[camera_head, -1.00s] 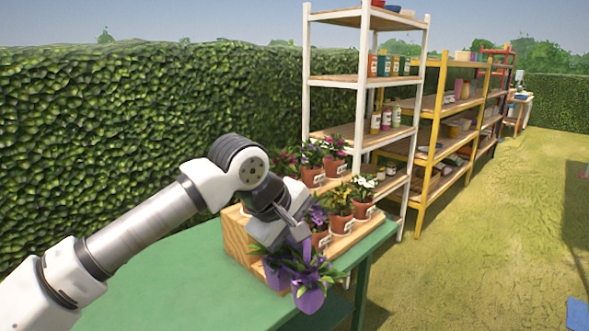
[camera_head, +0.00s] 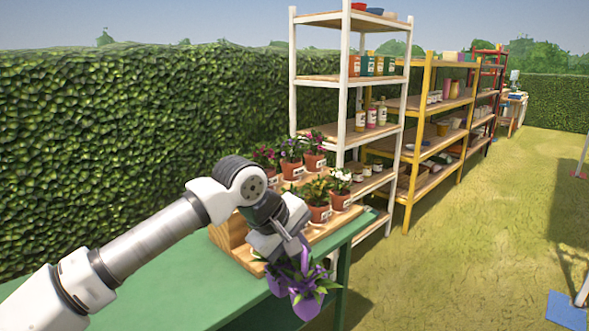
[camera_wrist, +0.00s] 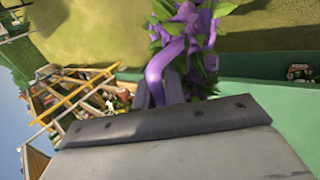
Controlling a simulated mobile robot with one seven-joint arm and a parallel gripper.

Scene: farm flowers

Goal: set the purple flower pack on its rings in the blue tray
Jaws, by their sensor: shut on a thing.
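The purple flower pack (camera_head: 306,307) has purple pots with green leaves and a purple handle. It hangs from my gripper (camera_head: 301,247), which is shut on it. In the head view the pack appears in front of the green table's right end. In the wrist view the purple handle (camera_wrist: 165,70) runs up from the dark gripper fingers (camera_wrist: 156,96) to the leaves and purple flowers. The exact grip on the handle is partly hidden. I cannot make out the blue tray or its rings. A flat blue piece (camera_head: 567,311) lies on the grass at the lower right, by a white leg.
The green table (camera_head: 165,285) holds a stepped wooden stand (camera_head: 232,237) with several potted flowers beside my gripper. A white shelf (camera_head: 345,78) and a yellow shelf (camera_head: 433,105) stand behind. A hedge (camera_head: 100,150) runs along the left. Open grass (camera_head: 470,260) lies to the right.

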